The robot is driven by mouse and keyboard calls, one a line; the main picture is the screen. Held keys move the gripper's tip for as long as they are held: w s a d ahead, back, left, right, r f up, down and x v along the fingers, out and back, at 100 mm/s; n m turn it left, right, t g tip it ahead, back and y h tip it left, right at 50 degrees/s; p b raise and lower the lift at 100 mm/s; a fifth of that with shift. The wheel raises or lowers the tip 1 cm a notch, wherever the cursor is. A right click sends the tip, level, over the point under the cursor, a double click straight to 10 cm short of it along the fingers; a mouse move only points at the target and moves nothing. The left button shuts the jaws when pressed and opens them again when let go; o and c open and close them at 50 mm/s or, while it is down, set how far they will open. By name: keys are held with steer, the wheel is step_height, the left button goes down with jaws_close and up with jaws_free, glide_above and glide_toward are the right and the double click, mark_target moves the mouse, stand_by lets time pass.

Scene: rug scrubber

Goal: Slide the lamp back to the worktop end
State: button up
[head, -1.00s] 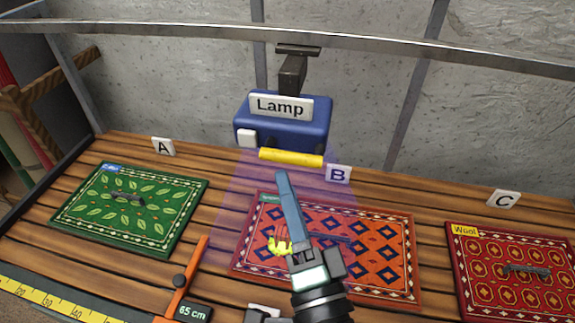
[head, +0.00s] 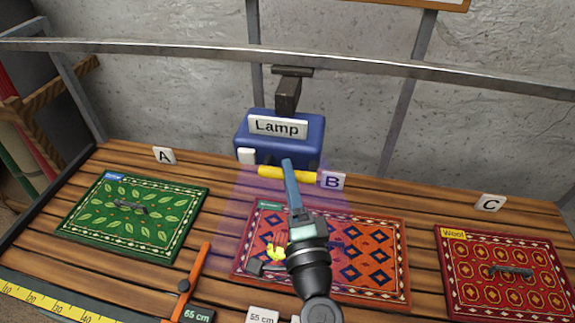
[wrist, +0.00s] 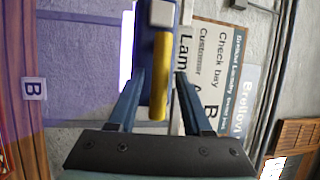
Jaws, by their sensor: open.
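The blue lamp (head: 280,135), labelled "Lamp", hangs from the metal rail above marker B (head: 332,180). It casts a violet glow on the orange-blue rug below. A yellow bar handle (head: 270,172) runs along its lower front, beside a white block (head: 246,156). My gripper (head: 287,163) is open, its fingertips at the handle. In the wrist view the yellow handle (wrist: 158,95) lies between the two spread fingers (wrist: 156,75); I cannot tell whether either touches it. In the head view one finger hides the other.
The rail (head: 400,69) crosses the whole worktop. A green rug (head: 130,215) lies at marker A (head: 164,155) and a red rug (head: 505,270) at marker C (head: 490,203). An orange-handled tool (head: 190,280) and a yellow ruler (head: 40,302) lie at front left.

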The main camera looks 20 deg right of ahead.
steer(key=shift+x, duration=0.85)
jaws_close()
stand_by(0.9)
